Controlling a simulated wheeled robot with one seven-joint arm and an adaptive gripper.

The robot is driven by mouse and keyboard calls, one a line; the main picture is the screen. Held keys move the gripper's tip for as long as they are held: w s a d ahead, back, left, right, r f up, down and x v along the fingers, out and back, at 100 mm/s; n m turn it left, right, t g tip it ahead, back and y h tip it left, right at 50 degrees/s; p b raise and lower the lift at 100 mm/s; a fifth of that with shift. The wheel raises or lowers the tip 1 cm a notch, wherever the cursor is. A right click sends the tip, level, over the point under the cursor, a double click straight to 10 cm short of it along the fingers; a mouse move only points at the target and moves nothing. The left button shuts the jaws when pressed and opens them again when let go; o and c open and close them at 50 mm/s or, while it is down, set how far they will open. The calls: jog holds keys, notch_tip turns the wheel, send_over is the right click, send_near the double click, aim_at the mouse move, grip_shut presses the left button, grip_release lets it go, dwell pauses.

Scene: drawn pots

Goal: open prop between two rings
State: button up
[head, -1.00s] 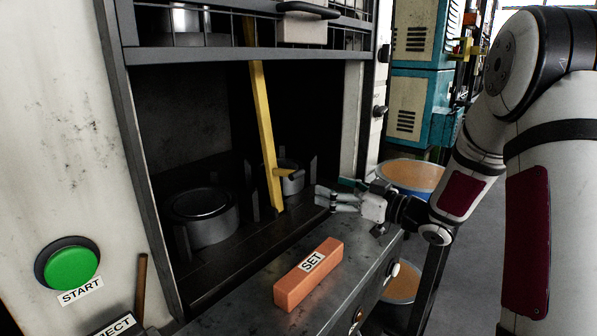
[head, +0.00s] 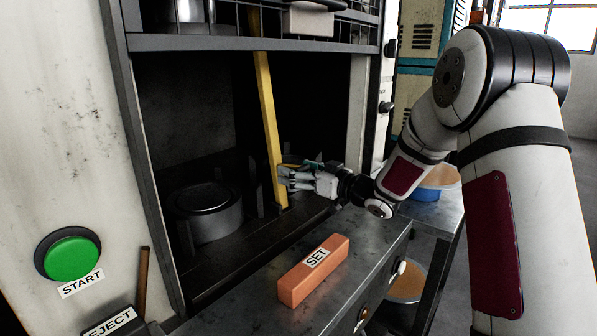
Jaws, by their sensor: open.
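A yellow prop (head: 266,115) stands slightly tilted inside the dark opening of the machine. Its top goes up behind the raised barred guard, and its foot is on the dark floor of the opening. A dark metal ring-shaped pot (head: 207,222) stands to its left. A second ring, to the right of the prop, is mostly hidden behind my gripper. My gripper (head: 284,180) is at the lower part of the prop, its fingertips at or very near the prop's right side. Its fingers are apart; I cannot tell whether they touch the prop.
An orange block marked SET (head: 314,272) lies on the metal ledge in front of the opening. A green START button (head: 69,256) and an EJECT plate (head: 110,322) are at the left. The barred guard (head: 225,25) hangs above. A blue tub (head: 432,185) stands at the right.

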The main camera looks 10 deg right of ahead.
jog(key=c, duration=1.7)
jog(key=shift+s+d+f+p, duration=0.3)
jog(key=shift+s+d+f, duration=0.5)
jog(key=shift+s, duration=0.2)
jog(key=o, duration=1.7)
jog(key=v, duration=1.2)
